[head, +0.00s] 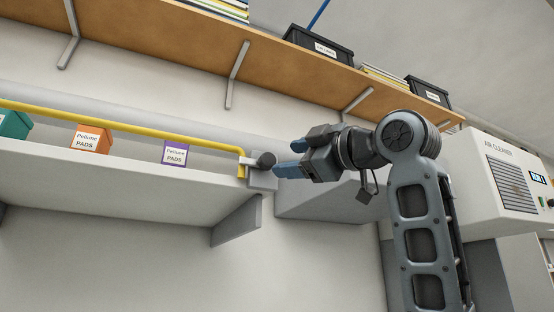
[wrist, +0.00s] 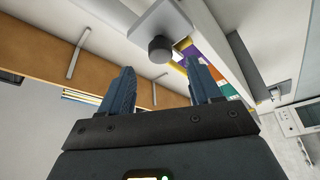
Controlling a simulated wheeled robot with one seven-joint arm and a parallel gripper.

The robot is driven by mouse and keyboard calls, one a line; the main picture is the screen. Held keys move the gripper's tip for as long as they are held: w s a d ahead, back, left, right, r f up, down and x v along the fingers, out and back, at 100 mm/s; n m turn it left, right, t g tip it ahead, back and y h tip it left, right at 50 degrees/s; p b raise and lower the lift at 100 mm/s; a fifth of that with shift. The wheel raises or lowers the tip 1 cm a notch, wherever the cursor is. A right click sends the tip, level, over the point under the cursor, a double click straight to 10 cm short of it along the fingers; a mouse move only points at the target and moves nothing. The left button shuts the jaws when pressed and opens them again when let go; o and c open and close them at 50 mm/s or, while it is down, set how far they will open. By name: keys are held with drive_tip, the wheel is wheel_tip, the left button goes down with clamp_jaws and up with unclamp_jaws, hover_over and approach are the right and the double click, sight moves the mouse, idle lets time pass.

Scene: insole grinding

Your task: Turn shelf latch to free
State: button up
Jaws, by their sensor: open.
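The shelf latch (head: 265,160) is a dark round knob on a grey plate at the right end of the white shelf (head: 120,172). A yellow rail (head: 140,128) runs along the shelf and ends at the latch. My gripper (head: 288,170) is just right of the knob in the head view, fingers pointing left at it. In the wrist view the latch knob (wrist: 161,49) stands beyond and between the two blue fingertips of my open gripper (wrist: 158,80). Nothing is between the fingers, and they appear apart from the knob.
A green box (head: 14,124), an orange box (head: 90,138) and a purple-white box (head: 174,152) stand behind the rail. A wooden shelf (head: 210,45) with black bins (head: 318,47) runs above. An air cleaner (head: 500,178) is at the right. A grey block (head: 315,205) sits below my gripper.

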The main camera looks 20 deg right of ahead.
sight(271, 161)
drive_tip(key=p+x, duration=0.1)
drive_tip(key=x, duration=0.5)
drive_tip(key=shift+p, duration=0.35)
drive_tip(key=c, duration=1)
